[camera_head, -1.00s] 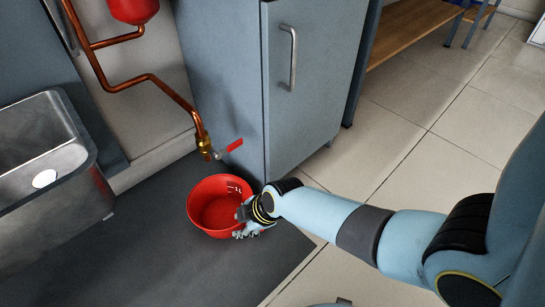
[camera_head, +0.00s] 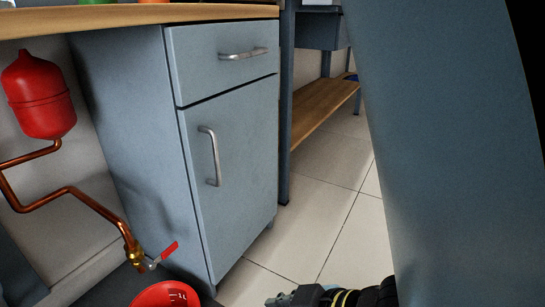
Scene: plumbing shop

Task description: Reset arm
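My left gripper is out of view.
A grey-blue cabinet (camera_head: 235,165) with a drawer and door, both closed, stands in the middle. Copper pipe (camera_head: 85,200) with a red-handled valve (camera_head: 150,260) and a red tank (camera_head: 40,95) are at left. Tiled floor (camera_head: 325,215) is clear right of the cabinet.

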